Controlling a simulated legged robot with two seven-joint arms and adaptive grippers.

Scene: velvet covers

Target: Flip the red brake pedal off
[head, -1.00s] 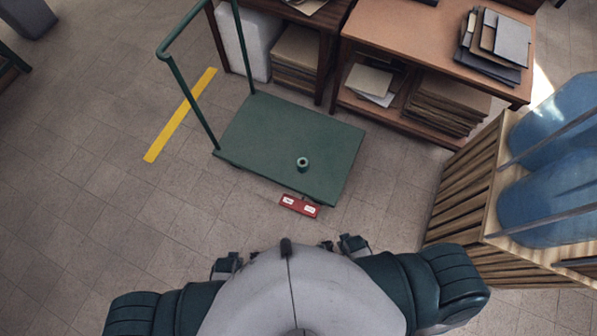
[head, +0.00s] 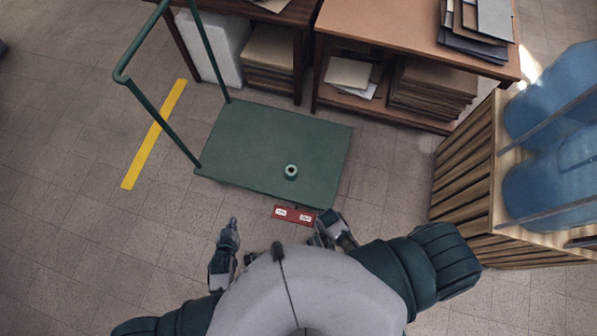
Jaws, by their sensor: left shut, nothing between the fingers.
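The red brake pedal (head: 293,215) sticks out from the near edge of the green platform cart (head: 262,138), low over the floor. It has two white labels, too small to read. My left gripper (head: 232,226) is shut and empty, to the left of the pedal and apart from it, above the floor. My right arm's end (head: 325,232) is close to the pedal's lower right in the picture; its fingers are partly hidden by my body, and I cannot tell if it touches the pedal.
The cart's handle (head: 160,85) rises at left. A wooden crate with blue bottles (head: 545,140) stands at right. Brown tables (head: 420,35) with stacked boards are behind. Floor at left is clear, with a yellow strip (head: 155,134).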

